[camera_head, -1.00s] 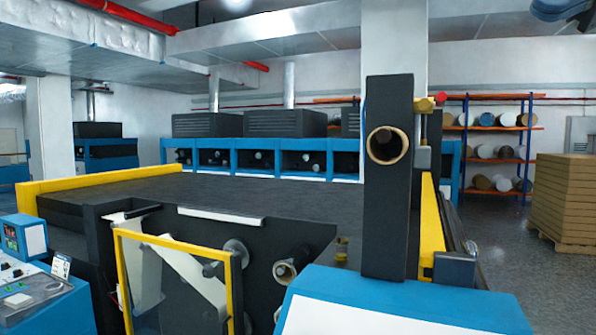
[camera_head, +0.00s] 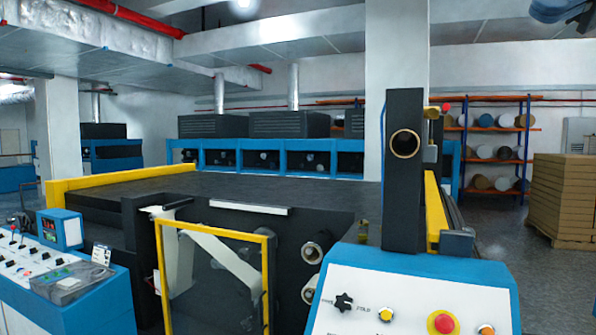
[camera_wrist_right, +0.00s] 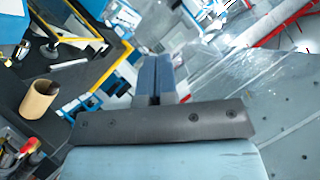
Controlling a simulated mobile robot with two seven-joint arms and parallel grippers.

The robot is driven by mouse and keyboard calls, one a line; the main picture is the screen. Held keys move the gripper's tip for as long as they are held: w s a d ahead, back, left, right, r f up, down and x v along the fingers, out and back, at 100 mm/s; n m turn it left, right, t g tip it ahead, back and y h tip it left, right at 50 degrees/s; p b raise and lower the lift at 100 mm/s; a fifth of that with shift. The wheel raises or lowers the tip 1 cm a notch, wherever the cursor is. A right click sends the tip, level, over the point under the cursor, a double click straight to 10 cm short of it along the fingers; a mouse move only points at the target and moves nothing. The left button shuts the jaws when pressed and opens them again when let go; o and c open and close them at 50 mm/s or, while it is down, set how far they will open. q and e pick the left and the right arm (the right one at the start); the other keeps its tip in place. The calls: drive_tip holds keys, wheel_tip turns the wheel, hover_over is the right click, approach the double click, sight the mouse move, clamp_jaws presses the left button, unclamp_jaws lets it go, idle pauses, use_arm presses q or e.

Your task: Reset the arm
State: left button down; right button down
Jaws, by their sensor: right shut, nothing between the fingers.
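My right gripper (camera_head: 572,14) shows only in part at the top right corner of the head view, raised high and apart from everything there. In the right wrist view its two blue-grey fingers (camera_wrist_right: 155,76) are together, with nothing between them. They point away from the machine parts at the left. My left gripper is in neither view.
A large dark laminating machine with a yellow-framed guard (camera_head: 268,270) fills the middle. A black post (camera_head: 404,210) holds a cardboard tube (camera_head: 405,144). A control panel (camera_head: 385,296) with buttons is close in front. A shelf of rolls (camera_head: 497,150) and stacked cardboard (camera_head: 562,200) stand right.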

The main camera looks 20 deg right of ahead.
drive_tip(key=w+a+f+m+g+y+p, duration=0.1)
drive_tip(key=w+a+f+m+g+y, duration=0.7)
drive_tip(key=w+a+f, duration=0.55)
drive_tip(key=w+a+f+m+t+y+p, duration=0.15)
drive_tip(key=w+f+m+t, duration=0.5)
drive_tip(key=f+m, duration=0.75)
drive_tip(key=w+f+m+t+y, duration=0.2)
drive_tip(key=w+f+m+t, duration=0.1)
drive_tip(key=f+m+t, duration=1)
drive_tip(key=s+a+f+m+t+h+p, duration=0.15)
drive_tip(key=s+f+m+h, duration=0.25)
drive_tip(key=f+m+h, duration=0.8)
drive_tip(key=s+f+m+t+h+b, duration=0.1)
drive_tip(key=s+f+m+t+h, duration=0.3)
drive_tip(key=f+m, duration=1.2)
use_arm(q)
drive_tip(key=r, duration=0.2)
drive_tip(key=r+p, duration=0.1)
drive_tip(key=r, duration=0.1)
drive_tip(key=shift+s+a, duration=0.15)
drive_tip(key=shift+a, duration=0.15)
use_arm(e)
drive_tip(key=s+a+f+m+g+h, duration=0.3)
drive_tip(key=s+f+m+g, duration=0.7)
drive_tip(key=s+f, duration=0.8)
drive_tip(key=shift+s+a+f+m+h, duration=0.3)
drive_tip(key=shift+s+m+h, duration=0.35)
drive_tip(key=shift+m, duration=0.55)
